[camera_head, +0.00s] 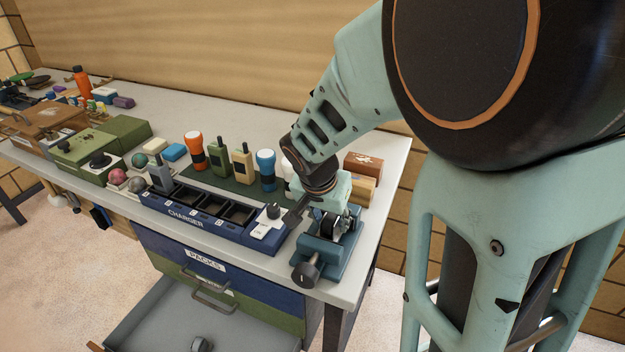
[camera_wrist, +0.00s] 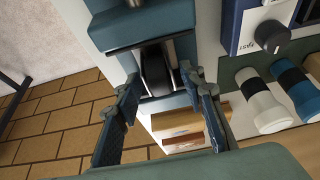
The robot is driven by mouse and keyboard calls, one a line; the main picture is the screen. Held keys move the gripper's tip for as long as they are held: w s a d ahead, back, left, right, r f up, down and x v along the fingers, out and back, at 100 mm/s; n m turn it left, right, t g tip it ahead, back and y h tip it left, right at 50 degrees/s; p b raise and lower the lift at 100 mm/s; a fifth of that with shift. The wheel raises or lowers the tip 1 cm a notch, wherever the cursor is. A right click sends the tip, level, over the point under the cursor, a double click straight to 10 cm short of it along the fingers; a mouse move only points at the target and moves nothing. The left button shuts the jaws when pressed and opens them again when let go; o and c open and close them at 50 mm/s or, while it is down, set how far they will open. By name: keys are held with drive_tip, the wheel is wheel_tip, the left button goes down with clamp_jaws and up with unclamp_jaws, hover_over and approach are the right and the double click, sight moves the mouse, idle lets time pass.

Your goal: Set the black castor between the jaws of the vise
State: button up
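The vise (camera_head: 318,266) is blue-green and stands at the right front end of the bench, its round screw knob facing forward. The black castor (camera_head: 329,229) sits in the vise gap, below my gripper (camera_head: 322,215). In the wrist view the castor (camera_wrist: 155,70) shows between the larger front jaw (camera_wrist: 145,27) and the narrower back jaw (camera_wrist: 165,104). My gripper's fingers (camera_wrist: 161,82) are apart, one on each side of the castor, with narrow gaps visible. The castor's underside is hidden, so I cannot tell if it rests on the vise bed.
The blue charger (camera_head: 205,222) stands close left of the vise. Flashlights and radios stand behind it on a green mat (camera_head: 228,187). Brown and tan blocks (camera_head: 362,165) lie behind the vise. An open drawer (camera_head: 165,325) juts out below, with a small grey round item (camera_head: 201,344) in it.

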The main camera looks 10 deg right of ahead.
drive_tip(key=shift+r, duration=0.1)
drive_tip(key=shift+r+p, duration=0.35)
drive_tip(key=shift+p, duration=0.05)
drive_tip(key=p+v, duration=0.3)
drive_tip(key=v, duration=0.4)
drive_tip(key=shift+f, duration=0.1)
